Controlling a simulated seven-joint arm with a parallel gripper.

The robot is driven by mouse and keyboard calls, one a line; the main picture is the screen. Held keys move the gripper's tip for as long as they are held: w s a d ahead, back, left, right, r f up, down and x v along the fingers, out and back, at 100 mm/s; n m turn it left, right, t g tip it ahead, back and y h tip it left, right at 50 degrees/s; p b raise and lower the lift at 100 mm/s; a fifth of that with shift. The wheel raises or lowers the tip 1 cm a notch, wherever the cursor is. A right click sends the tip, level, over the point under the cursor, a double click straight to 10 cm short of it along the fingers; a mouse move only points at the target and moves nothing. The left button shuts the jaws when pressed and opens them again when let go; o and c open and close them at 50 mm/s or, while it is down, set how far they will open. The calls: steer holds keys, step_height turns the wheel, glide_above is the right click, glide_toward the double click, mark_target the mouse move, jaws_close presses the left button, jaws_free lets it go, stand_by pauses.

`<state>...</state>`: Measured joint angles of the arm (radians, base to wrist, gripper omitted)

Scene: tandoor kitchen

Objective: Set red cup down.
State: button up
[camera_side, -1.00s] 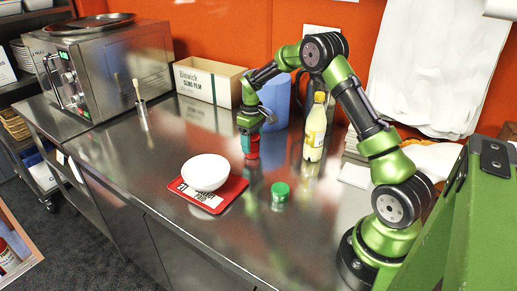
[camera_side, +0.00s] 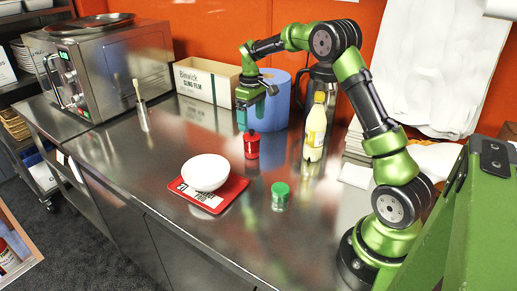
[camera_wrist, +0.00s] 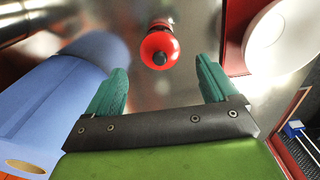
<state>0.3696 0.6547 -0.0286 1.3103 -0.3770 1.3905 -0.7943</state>
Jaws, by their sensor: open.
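The red cup (camera_side: 252,148) stands upright on the steel counter, behind and right of the white bowl. It has a small dark knob on top. My gripper (camera_side: 250,112) hangs above and slightly behind it, apart from it. In the wrist view my gripper's teal fingers (camera_wrist: 160,88) are spread with nothing between them. The red cup (camera_wrist: 153,43) shows from above, beyond the fingertips.
A white bowl (camera_side: 206,171) sits on a red mat (camera_side: 235,189). A green-lidded jar (camera_side: 280,196) is to the front right. A yellow bottle (camera_side: 315,130), a blue roll (camera_side: 272,100) and a cling film box (camera_side: 205,82) stand behind.

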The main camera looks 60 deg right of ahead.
step_height(320, 180, up, 3)
steer(key=shift+r, duration=0.1)
steer(key=s+a+r+m+t, duration=0.1)
steer(key=s+a+r+t, duration=0.1)
steer(key=s+a+r, duration=0.5)
steer(key=s+a+r+m+t+y, duration=0.2)
steer(key=s+a+t, duration=0.3)
steer(key=s+a, duration=1)
steer(key=shift+s+a+m, duration=0.25)
steer(key=shift+s+m, duration=0.25)
steer(key=shift+s, duration=0.25)
